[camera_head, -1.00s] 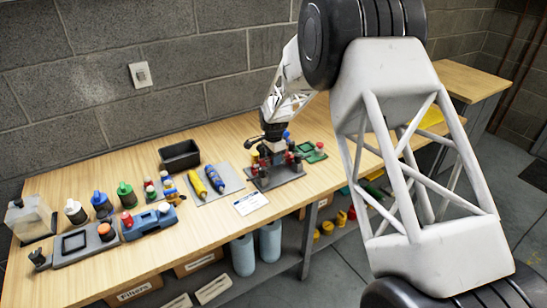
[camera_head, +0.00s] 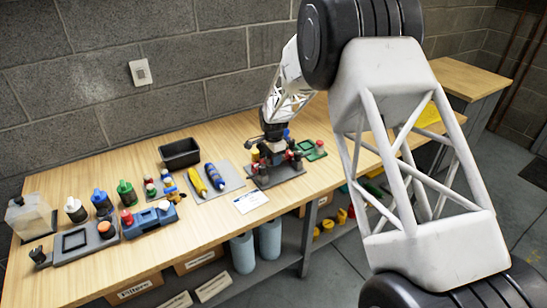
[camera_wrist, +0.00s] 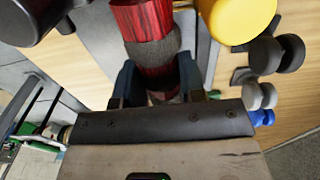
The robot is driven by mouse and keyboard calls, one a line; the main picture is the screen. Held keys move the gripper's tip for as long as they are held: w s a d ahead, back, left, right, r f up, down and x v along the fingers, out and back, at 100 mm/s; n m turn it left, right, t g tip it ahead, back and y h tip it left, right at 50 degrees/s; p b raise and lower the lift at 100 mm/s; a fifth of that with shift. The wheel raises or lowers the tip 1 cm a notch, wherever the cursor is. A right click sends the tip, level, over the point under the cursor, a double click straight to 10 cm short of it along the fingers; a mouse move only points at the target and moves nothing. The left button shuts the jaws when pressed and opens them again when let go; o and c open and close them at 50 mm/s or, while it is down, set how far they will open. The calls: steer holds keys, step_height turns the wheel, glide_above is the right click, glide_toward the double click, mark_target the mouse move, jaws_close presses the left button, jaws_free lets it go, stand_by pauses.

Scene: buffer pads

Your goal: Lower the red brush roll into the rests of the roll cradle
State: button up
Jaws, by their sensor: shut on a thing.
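In the wrist view the red brush roll (camera_wrist: 147,18), with a dark grey band around it, lies between the two fingers of my gripper (camera_wrist: 158,85), which is shut on it. In the head view my gripper (camera_head: 271,146) is small and points down over the dark grey base of the roll cradle (camera_head: 283,176), at the bench's right part. Red and dark pieces show around it there. The gripper and these pieces hide the rests, so I cannot tell whether the roll touches them.
A yellow roll (camera_head: 197,183) and a blue roll (camera_head: 215,177) lie on a grey mat left of the cradle. A green part (camera_head: 312,150) lies close on the right. In the wrist view a large yellow cylinder (camera_wrist: 235,18) stands right beside the roll. A white card (camera_head: 250,202) lies in front.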

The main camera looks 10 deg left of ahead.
steer(key=shift+f, duration=0.25)
steer(key=o, duration=1.1)
steer(key=shift+r, duration=3.95)
